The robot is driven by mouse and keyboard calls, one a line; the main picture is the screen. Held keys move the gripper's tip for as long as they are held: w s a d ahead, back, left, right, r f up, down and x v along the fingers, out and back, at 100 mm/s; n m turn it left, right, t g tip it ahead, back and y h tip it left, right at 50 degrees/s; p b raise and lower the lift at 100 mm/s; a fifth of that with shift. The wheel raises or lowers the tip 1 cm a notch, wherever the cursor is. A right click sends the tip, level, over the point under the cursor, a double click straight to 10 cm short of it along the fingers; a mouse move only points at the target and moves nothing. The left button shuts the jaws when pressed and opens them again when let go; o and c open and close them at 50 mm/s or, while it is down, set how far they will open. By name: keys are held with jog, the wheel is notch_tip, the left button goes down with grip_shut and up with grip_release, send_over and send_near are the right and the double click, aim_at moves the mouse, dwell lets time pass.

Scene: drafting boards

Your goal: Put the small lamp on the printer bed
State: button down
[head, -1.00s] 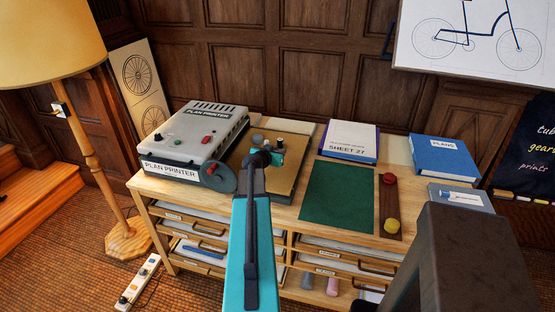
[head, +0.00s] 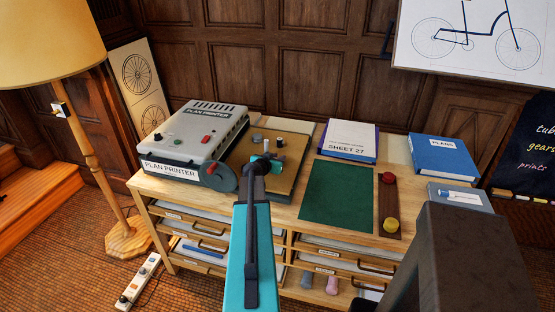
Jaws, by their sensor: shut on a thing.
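The tan printer bed (head: 285,182) lies on the cabinet top, just right of the grey plan printer. Small dark knobs and a short white-topped cylinder (head: 279,142) show on or over its back part. My teal arm reaches up the middle of the view, and my gripper (head: 271,157) is over the bed. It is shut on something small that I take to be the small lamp. My wrist and the fingers mostly hide it, and I cannot tell whether it touches the bed.
The plan printer (head: 200,139) with a dark disc (head: 222,178) at its corner stands left of the bed. A green mat (head: 337,192), the Sheet 27 stack (head: 348,140) and a blue Plans box (head: 443,155) are to the right. A tall floor lamp (head: 92,160) stands left.

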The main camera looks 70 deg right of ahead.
jog(key=c, duration=1.5)
grip_release()
jog(key=shift+r, duration=0.1)
jog(key=shift+b+v, duration=1.2)
jog(key=shift+v, duration=3.2)
jog(key=shift+b+v, duration=0.4)
jog(key=shift+v, duration=1.2)
